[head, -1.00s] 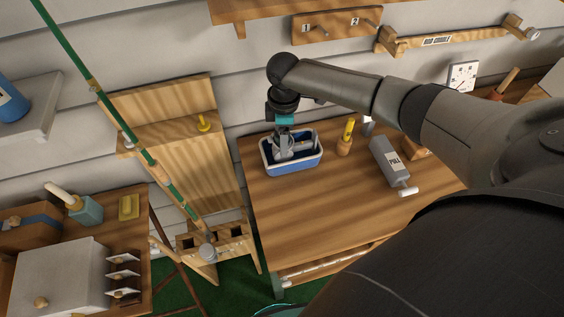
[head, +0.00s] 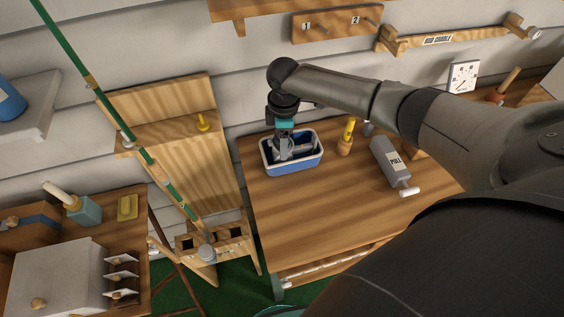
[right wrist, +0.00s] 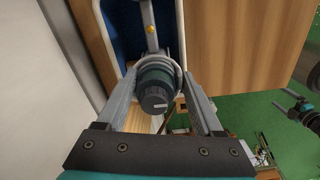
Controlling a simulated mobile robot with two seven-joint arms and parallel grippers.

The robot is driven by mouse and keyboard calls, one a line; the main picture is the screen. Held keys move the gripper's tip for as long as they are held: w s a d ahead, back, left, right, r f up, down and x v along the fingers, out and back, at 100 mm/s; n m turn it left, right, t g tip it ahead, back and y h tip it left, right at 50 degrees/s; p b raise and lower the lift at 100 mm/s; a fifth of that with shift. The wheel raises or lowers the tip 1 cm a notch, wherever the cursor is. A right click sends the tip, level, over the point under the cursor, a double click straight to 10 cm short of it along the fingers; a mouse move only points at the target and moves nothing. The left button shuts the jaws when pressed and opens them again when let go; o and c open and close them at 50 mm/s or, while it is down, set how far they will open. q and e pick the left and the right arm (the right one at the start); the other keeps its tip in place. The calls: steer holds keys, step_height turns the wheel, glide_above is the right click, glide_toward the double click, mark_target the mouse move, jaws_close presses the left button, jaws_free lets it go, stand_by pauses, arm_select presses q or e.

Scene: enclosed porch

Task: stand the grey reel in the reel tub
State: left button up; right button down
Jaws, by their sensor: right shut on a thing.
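The reel tub (head: 296,168) is a blue box with a pale rim, at the back left of the wooden bench. My right gripper (head: 283,150) points down into it. In the right wrist view the two fingers (right wrist: 157,78) are shut on the grey reel (right wrist: 155,92), which has a dark round knob facing the camera. The tub's blue inside and pale rim (right wrist: 122,30) show just beyond the reel. In the head view the gripper largely hides the reel, so I cannot tell whether it touches the tub floor.
A yellow-topped wooden-handled item (head: 346,138) stands just right of the tub. A rod (head: 140,150) leans at a wooden rack (head: 215,240) on the left. The bench front is clear.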

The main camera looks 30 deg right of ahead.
steer(key=shift+f+b, duration=0.3)
steer(key=shift+f, duration=0.3)
jaws_free()
stand_by(0.3)
steer(key=shift+r, duration=0.1)
stand_by(0.4)
steer(key=shift+r+p, duration=2.25)
steer(key=shift+p, duration=0.4)
steer(key=shift+r+p, duration=0.85)
steer(key=shift+r, duration=0.3)
